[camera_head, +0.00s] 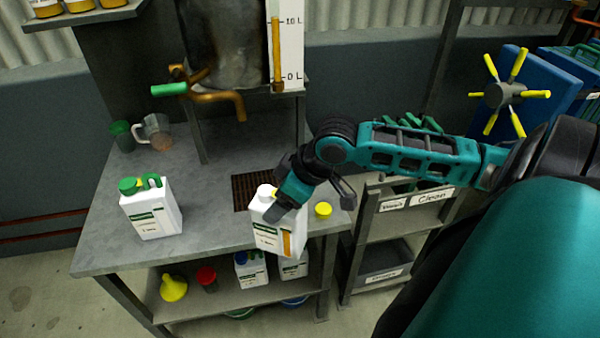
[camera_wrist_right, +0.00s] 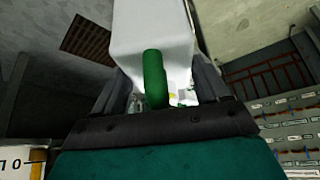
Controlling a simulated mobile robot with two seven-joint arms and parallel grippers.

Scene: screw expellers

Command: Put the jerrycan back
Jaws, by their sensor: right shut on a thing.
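A white jerrycan (camera_head: 268,228) with a green-and-white label and a yellow strip on its side is at the front edge of the workbench, in front of the drain grate. My right gripper (camera_head: 290,196) is shut on it from above. In the right wrist view, the gripper's fingers (camera_wrist_right: 160,92) are on either side of the jerrycan's green handle (camera_wrist_right: 154,75), with the white body (camera_wrist_right: 150,30) beyond. The jerrycan overlaps the bench edge in the head view; I cannot tell whether its base touches the bench. A loose yellow cap (camera_head: 323,209) lies on the bench to its right. My left gripper is not in view.
Another white jerrycan with a green cap (camera_head: 152,212) stands at the bench's left. Two cups (camera_head: 155,132) stand behind it. A metal tank with a brass tap (camera_head: 225,98) rises at the back. The lower shelf (camera_head: 215,298) holds a yellow funnel (camera_head: 173,288) and more jerrycans (camera_head: 250,270). A labelled rack (camera_head: 400,220) stands right.

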